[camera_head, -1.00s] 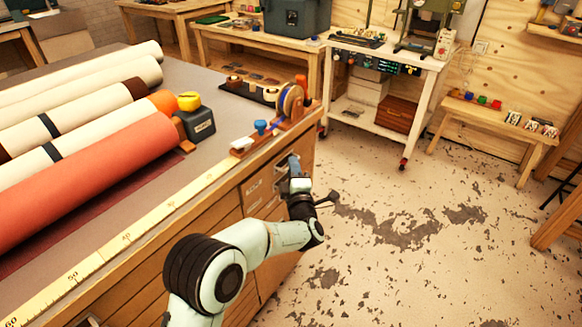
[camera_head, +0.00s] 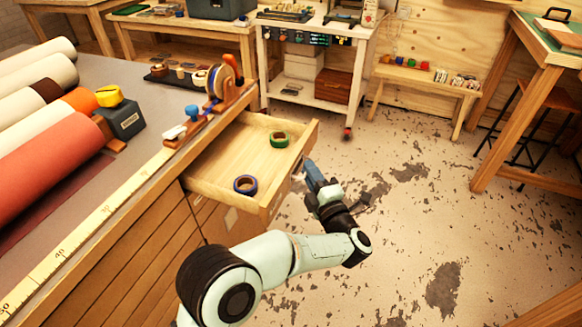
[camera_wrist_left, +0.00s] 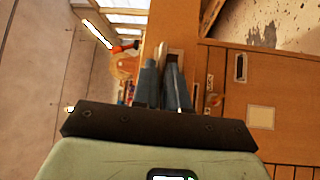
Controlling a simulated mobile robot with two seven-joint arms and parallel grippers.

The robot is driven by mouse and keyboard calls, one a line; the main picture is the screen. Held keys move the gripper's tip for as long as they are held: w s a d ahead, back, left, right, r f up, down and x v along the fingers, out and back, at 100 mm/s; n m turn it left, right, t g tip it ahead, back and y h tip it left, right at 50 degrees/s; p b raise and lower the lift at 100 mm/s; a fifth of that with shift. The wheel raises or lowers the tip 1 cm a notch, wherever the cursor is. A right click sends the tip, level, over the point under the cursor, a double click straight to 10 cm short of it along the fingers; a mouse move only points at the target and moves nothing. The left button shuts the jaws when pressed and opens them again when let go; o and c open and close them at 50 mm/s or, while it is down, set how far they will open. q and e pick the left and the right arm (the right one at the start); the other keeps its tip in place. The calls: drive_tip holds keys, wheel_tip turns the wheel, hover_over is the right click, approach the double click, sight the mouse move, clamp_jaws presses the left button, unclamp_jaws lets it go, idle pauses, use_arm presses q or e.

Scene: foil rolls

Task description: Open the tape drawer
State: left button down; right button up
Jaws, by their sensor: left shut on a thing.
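The tape drawer (camera_head: 228,158) stands pulled well out of the wooden cabinet (camera_head: 150,240) in the head view. A green tape roll (camera_head: 279,140) and a blue tape roll (camera_head: 245,185) lie inside it, apart from each other. My left gripper (camera_head: 309,172) is at the outer face of the drawer front, shut on its handle. The handle is mostly hidden by the fingers. The left wrist view shows the two blue-grey fingers (camera_wrist_left: 166,82) close together against the wooden front. My right gripper is not in view.
The cabinet top carries long rolls (camera_head: 50,155), a black box with a yellow roll (camera_head: 122,118) and a tape dispenser (camera_head: 224,80). A white cart (camera_head: 310,95) stands behind. The worn floor (camera_head: 400,220) right of the drawer is clear.

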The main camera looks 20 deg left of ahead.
use_arm(q)
drive_tip(key=shift+d, duration=1)
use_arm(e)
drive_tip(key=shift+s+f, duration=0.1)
use_arm(q)
drive_tip(key=c, duration=1.2)
unclamp_jaws()
drive_tip(key=shift+s, duration=0.1)
drive_tip(key=p+v, duration=0.1)
drive_tip(key=v, duration=1.2)
drive_tip(key=shift+s+d+f+p, duration=0.1)
drive_tip(key=shift+d+p, duration=0.05)
drive_tip(key=shift+p, duration=0.2)
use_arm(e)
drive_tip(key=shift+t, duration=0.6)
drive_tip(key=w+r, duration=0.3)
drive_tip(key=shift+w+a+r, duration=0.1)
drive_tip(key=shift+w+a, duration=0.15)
